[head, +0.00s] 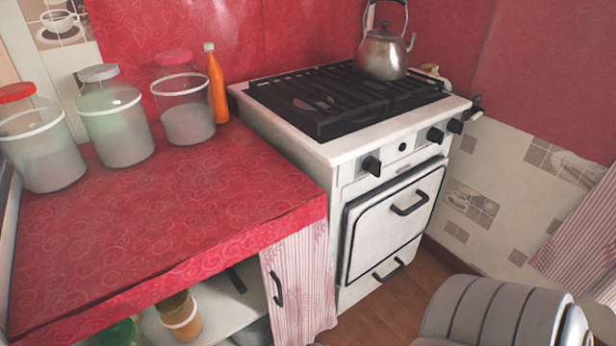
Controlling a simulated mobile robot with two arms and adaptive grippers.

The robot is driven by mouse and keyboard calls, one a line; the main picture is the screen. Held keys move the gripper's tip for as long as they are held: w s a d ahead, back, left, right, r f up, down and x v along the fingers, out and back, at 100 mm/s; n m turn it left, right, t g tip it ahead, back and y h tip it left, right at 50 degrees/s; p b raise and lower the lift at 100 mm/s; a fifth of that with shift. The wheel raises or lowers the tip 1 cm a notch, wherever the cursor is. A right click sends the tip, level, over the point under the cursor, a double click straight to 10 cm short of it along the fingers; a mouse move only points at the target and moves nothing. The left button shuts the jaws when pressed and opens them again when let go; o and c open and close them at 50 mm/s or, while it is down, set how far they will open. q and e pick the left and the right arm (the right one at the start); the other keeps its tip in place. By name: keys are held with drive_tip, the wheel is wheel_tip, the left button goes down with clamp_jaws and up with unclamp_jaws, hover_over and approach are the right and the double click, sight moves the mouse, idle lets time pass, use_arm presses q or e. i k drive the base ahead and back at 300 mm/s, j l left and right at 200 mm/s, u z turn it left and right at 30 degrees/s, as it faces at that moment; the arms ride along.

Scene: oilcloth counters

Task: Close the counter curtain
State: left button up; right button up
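The counter curtain (303,285), pink and white striped fabric, hangs below the right end of the red counter (160,215). It is bunched to the right, beside the stove, and a black handle (277,288) sits near its left edge. The shelf space to the left of it is uncovered. Neither gripper shows in the head view. A grey ribbed part at the lower right looks like my own arm.
A white stove (395,215) with a kettle (382,53) on top stands right of the counter. Jars (115,125) and an orange bottle (217,90) stand along the counter's back. An orange-brown jar (181,318) is on the shelf below. Another striped cloth (582,240) hangs at right.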

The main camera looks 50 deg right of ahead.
sight(287, 264)
drive_tip(key=z, duration=1.3)
